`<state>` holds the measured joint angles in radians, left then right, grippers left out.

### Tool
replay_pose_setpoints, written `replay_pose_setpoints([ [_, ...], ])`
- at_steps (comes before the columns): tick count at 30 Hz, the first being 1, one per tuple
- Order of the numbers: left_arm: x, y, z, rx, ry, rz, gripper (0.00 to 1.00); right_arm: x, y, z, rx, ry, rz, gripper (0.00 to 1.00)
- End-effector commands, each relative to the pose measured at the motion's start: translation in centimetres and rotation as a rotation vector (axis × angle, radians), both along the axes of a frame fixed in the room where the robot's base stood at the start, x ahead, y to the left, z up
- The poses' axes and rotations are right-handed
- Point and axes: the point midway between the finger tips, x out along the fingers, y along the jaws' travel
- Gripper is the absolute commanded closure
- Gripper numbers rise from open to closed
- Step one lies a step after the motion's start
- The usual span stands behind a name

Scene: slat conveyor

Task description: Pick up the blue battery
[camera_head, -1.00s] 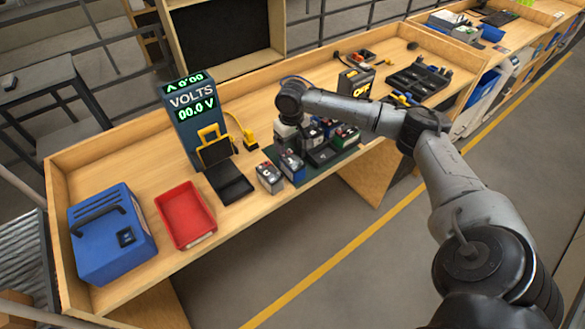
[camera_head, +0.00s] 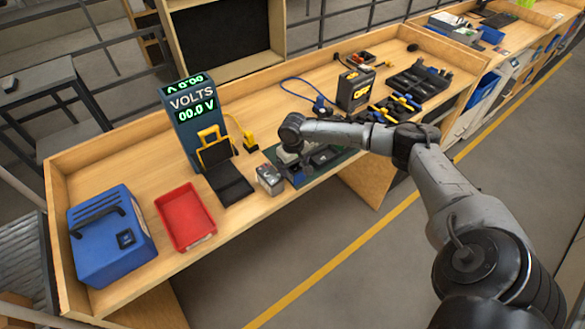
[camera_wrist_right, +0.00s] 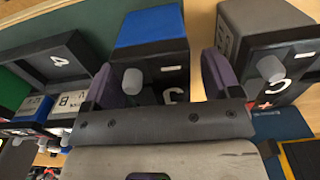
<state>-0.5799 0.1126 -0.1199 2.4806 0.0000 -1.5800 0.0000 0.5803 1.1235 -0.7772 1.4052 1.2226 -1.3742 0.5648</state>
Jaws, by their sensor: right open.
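The blue battery (camera_wrist_right: 150,27) has a blue top end and a dark body. It sits in the middle of the right wrist view, on the dark green mat (camera_wrist_right: 88,17). My right gripper (camera_wrist_right: 158,70) is open, with one finger on each side of the battery; I cannot tell whether they touch it. In the head view my right gripper (camera_head: 290,156) is low over the mat, and the arm hides most of the battery there. My left gripper is not in view.
A grey battery (camera_wrist_right: 265,30) stands close to the right finger; it also shows in the head view (camera_head: 269,179). An empty black holder marked 4 (camera_wrist_right: 55,60) is on the left. The voltmeter (camera_head: 195,115), red tray (camera_head: 185,215) and blue case (camera_head: 110,235) are farther left.

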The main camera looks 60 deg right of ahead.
Motion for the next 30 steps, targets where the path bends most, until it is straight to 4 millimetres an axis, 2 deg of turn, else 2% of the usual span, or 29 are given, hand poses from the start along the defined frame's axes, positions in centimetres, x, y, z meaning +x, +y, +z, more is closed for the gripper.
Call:
replay_pose_setpoints([
  [8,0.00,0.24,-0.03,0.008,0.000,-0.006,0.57,0.00,0.00,-0.16,0.000,0.000,0.000,0.18],
  [26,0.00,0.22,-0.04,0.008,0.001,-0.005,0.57,0.01,-0.01,-0.12,0.000,0.000,0.000,0.75],
  [30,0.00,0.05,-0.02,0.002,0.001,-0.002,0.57,0.03,-0.03,-0.07,0.000,-0.001,0.000,0.78],
])
